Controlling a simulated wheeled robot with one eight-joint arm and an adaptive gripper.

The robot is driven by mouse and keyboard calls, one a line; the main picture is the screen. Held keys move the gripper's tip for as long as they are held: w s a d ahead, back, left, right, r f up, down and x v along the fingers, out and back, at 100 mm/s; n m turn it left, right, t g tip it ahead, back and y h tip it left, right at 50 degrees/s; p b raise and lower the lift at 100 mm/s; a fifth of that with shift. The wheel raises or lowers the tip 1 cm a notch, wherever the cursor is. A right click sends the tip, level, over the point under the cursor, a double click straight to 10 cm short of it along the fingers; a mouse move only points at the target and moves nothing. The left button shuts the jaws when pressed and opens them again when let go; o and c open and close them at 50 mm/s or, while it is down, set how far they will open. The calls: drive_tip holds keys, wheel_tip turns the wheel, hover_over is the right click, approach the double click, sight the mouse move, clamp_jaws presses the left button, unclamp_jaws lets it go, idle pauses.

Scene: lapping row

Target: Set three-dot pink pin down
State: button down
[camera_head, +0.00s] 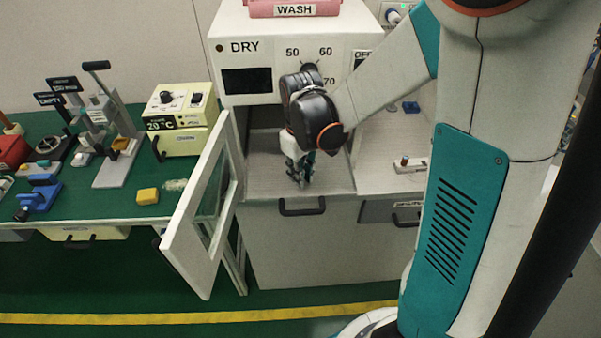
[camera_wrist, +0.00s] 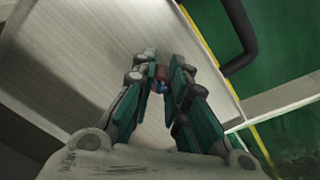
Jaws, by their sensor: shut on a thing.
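My gripper (camera_head: 301,178) points down over the pale floor (camera_head: 268,178) of the open DRY cabinet (camera_head: 235,66). In the wrist view its fingertips (camera_wrist: 160,72) are close together on a small pin (camera_wrist: 158,73), dull pinkish-red with a blue spot beside it. Most of the pin is hidden between the fingers, and its dots are too small to tell. I cannot tell whether the pin touches the floor. In the head view my gripper hides the pin.
The cabinet's door (camera_head: 197,215) stands open at the left. A dark handle (camera_head: 302,207) is on the front below. A bench at right holds a small pin-like piece (camera_head: 404,160) and a blue block (camera_head: 410,107). A green bench at left carries several tools and a yellow block (camera_head: 147,196).

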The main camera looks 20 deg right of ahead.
drive_tip(key=shift+f, duration=0.2)
drive_tip(key=c, duration=1.6)
unclamp_jaws()
drive_tip(key=shift+r, duration=0.1)
wheel_tip(320, 180, up, 12)
drive_tip(key=p, duration=0.5)
drive_tip(key=shift+s+a+r+m+t, duration=0.15)
drive_tip(key=shift+s+r+m+t, duration=0.55)
drive_tip(key=shift+s+r+t, duration=1.1)
drive_tip(key=shift+s+a+r+m+t, duration=0.15)
drive_tip(key=shift+s+r+m+t, duration=0.7)
drive_tip(key=shift+s, duration=1.8)
drive_tip(key=shift+s+a+r+m+t, duration=0.15)
drive_tip(key=shift+s+r+m+t, duration=0.6)
drive_tip(key=shift+s+r, duration=1.2)
drive_tip(key=shift+s+f, duration=0.3)
